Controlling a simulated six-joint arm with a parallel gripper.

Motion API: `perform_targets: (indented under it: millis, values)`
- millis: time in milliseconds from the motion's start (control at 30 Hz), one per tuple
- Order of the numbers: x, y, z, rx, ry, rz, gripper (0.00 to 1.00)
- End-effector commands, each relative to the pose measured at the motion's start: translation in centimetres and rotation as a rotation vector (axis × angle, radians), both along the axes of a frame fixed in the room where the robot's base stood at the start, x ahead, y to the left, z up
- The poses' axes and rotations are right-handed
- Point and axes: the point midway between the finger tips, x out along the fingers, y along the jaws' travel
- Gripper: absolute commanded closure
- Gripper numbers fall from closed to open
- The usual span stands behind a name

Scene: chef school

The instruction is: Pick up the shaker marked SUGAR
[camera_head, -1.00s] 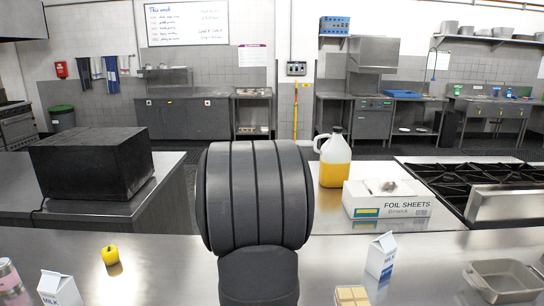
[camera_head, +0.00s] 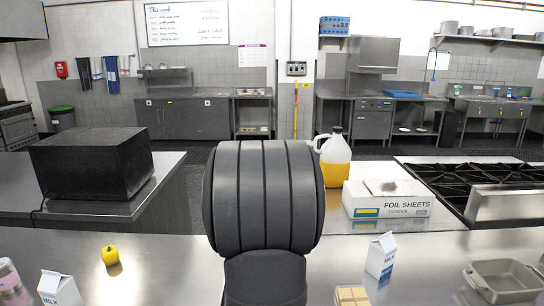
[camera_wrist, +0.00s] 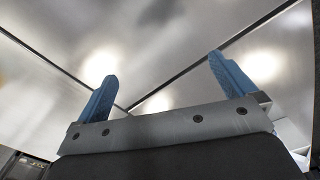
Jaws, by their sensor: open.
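My gripper (camera_wrist: 163,92) shows in the wrist view with its two blue fingers wide apart and nothing between them. Behind the fingers is a blurred, pale metallic surface crossed by dark lines. In the head view my own dark arm link fills the middle, and the gripper is hidden there. I see no shaker that I can read as SUGAR in either view. A pink and grey cylinder (camera_head: 11,283) is cut off at the left edge of the head view, and I cannot tell what it is.
Behind are a foil box (camera_head: 390,202), a yellow jug (camera_head: 335,165) and a black box (camera_head: 92,163).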

Motion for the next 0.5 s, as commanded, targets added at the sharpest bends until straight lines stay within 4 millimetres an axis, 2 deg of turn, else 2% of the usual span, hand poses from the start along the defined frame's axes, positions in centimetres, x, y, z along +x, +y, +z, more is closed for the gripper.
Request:
perform_targets:
  millis: [33,100,133,367,433,500]
  values:
    - [0.0,0.0,0.0,0.0,0.0,0.0,0.02]
    - [0.0,0.0,0.0,0.0,0.0,0.0,0.16]
    - [0.0,0.0,0.0,0.0,0.0,0.0,0.19]
    - [0.0,0.0,0.0,0.0,0.0,0.0,0.19]
    - [0.3,0.5,0.0,0.001,-0.005,0.003,0.19]
    - [1.0,1.9,0.1,0.004,-0.016,0.007,0.19]
